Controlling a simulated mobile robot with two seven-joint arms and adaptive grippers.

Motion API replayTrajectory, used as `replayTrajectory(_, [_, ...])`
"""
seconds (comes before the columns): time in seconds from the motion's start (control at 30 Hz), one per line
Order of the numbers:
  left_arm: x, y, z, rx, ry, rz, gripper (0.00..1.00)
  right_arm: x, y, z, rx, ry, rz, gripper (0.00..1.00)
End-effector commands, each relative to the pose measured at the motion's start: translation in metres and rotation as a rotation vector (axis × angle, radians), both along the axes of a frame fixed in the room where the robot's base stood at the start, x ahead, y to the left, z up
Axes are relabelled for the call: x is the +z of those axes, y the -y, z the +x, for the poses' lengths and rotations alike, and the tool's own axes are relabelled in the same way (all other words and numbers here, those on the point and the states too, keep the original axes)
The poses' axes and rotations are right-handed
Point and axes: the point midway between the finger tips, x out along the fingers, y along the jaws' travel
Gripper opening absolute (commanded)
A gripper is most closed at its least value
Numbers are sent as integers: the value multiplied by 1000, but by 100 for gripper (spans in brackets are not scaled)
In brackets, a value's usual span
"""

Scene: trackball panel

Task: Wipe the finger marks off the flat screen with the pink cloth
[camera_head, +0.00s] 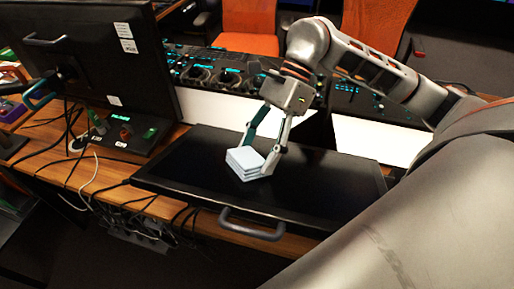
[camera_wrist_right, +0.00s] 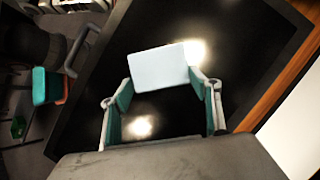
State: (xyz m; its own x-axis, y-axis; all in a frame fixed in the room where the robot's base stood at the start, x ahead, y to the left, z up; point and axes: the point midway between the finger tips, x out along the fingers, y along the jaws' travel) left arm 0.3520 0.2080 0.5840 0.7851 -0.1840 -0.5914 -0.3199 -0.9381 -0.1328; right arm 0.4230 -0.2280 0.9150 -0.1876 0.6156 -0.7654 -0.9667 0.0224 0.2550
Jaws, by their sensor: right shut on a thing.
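The flat screen (camera_head: 320,182) lies face up on the desk, black and glossy, with a grey handle on its near edge. My right gripper (camera_head: 264,158) is over its middle, shut on a folded cloth (camera_head: 243,165). The cloth looks pale blue-white, not pink, and is stacked in several layers. In the right wrist view the cloth (camera_wrist_right: 158,68) sits between the fingertips over the dark screen (camera_wrist_right: 110,75). I cannot tell whether it touches the glass. Bright reflections show on the screen, and I cannot make out finger marks. My left gripper is not in view.
An upright monitor (camera_head: 90,50) stands at the left, with loose cables (camera_head: 75,190) below it. A small box with buttons (camera_head: 130,130) sits beside the screen. A control panel (camera_head: 210,75) runs behind, with orange chairs (camera_head: 250,28) beyond.

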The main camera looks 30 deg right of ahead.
Motion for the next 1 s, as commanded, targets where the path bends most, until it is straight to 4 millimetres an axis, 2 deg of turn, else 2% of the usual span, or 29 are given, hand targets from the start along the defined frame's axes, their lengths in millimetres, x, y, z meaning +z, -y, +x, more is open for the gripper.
replayTrajectory(0.5, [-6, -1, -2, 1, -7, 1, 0, 1, 25, -27, -1, -1, -1, 45])
replayTrajectory(0.8, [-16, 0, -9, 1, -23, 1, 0, -3, 25, -28, 0, 0, -1, 45])
replayTrajectory(1.0, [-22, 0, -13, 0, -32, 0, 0, -4, 15, -19, 1, 0, 2, 45])
